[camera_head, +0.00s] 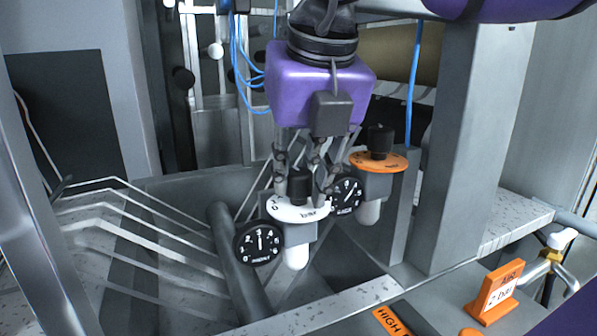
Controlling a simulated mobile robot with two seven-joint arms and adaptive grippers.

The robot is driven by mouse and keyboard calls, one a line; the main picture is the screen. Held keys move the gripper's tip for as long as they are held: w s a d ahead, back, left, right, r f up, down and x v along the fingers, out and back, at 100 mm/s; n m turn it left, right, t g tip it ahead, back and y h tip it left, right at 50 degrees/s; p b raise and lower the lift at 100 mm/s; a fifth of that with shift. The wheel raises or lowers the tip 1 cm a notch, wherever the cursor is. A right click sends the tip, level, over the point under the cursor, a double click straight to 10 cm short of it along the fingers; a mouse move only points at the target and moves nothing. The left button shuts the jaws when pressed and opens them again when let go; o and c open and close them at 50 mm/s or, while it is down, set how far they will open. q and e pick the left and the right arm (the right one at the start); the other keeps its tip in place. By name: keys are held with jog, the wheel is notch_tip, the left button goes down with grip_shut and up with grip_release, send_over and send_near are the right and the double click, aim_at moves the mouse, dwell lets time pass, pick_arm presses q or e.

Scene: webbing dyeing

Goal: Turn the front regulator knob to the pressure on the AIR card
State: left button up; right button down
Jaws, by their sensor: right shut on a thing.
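The front regulator has a white dial plate (284,211) marked "bar" and a black knob (298,187). My right gripper (306,188) comes down from above and is shut on this knob, its fingers hiding part of it. The front pressure gauge (260,243) is black with white figures, and its needle points about straight up, near 3. The orange AIR card (497,291) stands at the lower right and reads 2 bar. My left gripper is not in view.
A second regulator with an orange plate (392,163) and black knob (380,140) stands close behind at the right, with its own gauge (346,194). A grey post (462,150) rises beside it. An orange HIGH label (391,322) lies at the front.

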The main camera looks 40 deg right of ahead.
jog(key=shift+a+r+n, duration=0.1)
jog(key=shift+n, duration=0.3)
jog(key=shift+n+y, duration=0.5)
jog(key=shift+n, duration=0.1)
jog(key=n+p, duration=0.1)
jog(key=n, duration=0.1)
jog(key=shift+r+n+y, duration=0.15)
jog(key=shift+n+y, duration=0.15)
jog(key=shift+y, duration=0.1)
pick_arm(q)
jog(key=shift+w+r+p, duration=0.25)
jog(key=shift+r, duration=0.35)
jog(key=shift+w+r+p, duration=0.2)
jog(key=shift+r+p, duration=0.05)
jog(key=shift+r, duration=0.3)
pick_arm(e)
jog(key=shift+n+y, duration=0.3)
jog(key=shift+n, duration=0.3)
jog(key=shift+d, duration=0.2)
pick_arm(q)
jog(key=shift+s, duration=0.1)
pick_arm(e)
jog(key=c, duration=1.6)
grip_release()
jog(key=shift+s+a, duration=0.1)
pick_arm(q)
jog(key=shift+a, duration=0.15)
pick_arm(e)
jog(key=shift+a, duration=0.1)
